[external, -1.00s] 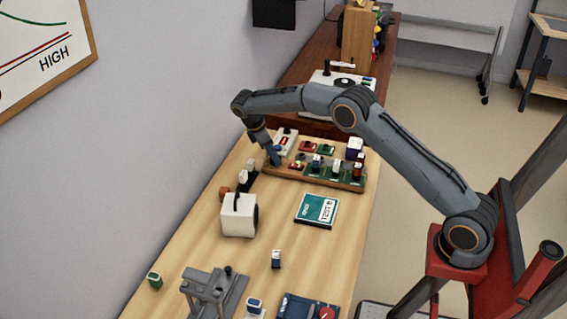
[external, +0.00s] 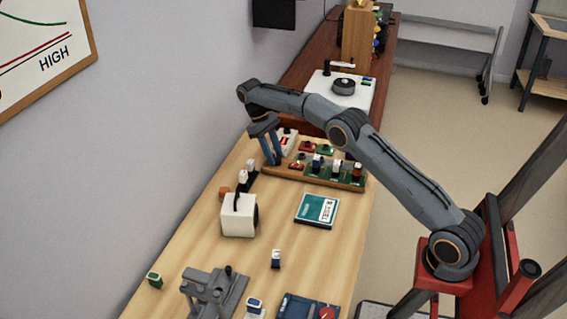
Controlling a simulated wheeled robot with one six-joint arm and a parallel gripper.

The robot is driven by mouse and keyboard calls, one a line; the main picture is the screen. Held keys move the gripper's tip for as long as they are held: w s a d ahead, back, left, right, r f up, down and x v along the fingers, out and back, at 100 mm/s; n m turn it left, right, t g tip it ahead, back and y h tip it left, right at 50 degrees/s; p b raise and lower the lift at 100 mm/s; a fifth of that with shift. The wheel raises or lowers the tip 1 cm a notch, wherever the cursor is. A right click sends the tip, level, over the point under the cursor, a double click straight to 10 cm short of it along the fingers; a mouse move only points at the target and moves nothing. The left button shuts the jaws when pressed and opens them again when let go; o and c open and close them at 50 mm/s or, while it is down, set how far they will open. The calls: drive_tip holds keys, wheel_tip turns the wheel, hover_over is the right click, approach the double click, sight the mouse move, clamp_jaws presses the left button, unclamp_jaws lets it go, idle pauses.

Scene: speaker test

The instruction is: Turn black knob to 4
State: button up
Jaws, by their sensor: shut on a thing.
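My gripper (external: 271,157) points down at the left end of a wooden tray (external: 262,173) on the light table. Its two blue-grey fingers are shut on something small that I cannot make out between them. A white box (external: 290,142) with a red mark stands just behind and to the right of the fingers, partly hidden by them. A small dark shape, perhaps a black knob, shows at its top. I cannot tell whether the fingers touch it or where any pointer stands. No number 4 is readable.
The tray holds several red and green modules (external: 325,150). A teal book (external: 317,209), a white block with a black handle (external: 239,215), a grey fixture (external: 212,292) and a blue box with a red knob (external: 327,313) lie nearer. A white turntable (external: 325,90) stands beyond. The wall is close at left.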

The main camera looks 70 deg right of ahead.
drive_tip(key=shift+m, duration=0.6)
drive_tip(key=shift+y, duration=0.3)
drive_tip(key=o, duration=1.1)
drive_tip(key=shift+c, duration=0.2)
